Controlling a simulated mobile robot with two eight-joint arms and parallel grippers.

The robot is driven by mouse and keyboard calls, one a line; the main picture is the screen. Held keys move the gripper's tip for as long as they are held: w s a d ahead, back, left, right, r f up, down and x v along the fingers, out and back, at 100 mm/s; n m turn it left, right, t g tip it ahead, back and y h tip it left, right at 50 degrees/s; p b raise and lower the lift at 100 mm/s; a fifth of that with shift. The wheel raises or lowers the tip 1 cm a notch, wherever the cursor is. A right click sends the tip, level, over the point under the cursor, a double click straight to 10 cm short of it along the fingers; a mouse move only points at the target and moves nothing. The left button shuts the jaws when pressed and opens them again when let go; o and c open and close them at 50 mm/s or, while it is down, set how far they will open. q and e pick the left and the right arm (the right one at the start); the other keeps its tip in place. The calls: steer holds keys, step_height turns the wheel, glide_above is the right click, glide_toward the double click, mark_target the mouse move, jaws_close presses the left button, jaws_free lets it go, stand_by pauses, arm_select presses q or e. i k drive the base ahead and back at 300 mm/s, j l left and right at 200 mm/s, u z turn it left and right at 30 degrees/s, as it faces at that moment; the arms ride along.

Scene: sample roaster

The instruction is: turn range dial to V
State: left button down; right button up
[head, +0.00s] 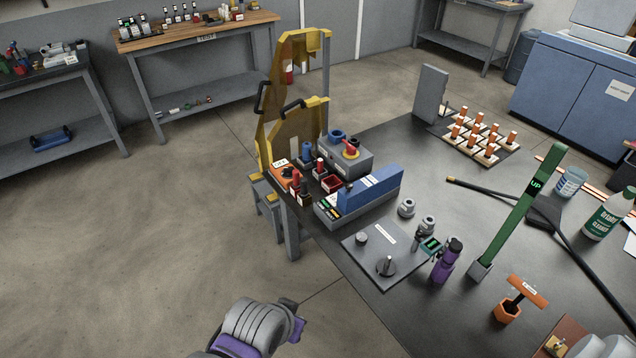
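A small orange meter (285,173) lies at the table's near left corner, beside the yellow guard. A dark round spot on its face looks like the range dial (287,172). It is too small to read its marks or where it points. Red and black pieces stand close to its right side. A grey and purple part of my arm (258,326) shows at the bottom edge, over the floor and well apart from the meter. No gripper fingertips can be made out.
A yellow guard (290,130) rises behind the meter. A grey box (343,160) with a red knob and a blue block (372,190) stand to its right. A grey plate (385,250), a purple item (446,262) and a green upright bar (520,215) stand nearer. Floor left of the table is clear.

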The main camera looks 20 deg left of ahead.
mark_target(288, 170)
steer(key=i+j, duration=0.2)
steer(key=j, duration=0.25)
steer(key=i+j, duration=0.25)
steer(key=j, duration=0.25)
steer(key=i+j, duration=0.2)
steer(key=j, duration=0.25)
steer(key=i+j, duration=0.2)
steer(key=j, duration=0.25)
steer(key=i+j, duration=0.25)
steer(key=j, duration=0.2)
steer(key=i+j, duration=0.2)
steer(key=j, duration=0.3)
steer(key=i+j, duration=0.2)
steer(key=j, duration=0.25)
steer(key=i+j, duration=0.2)
steer(key=j, duration=0.25)
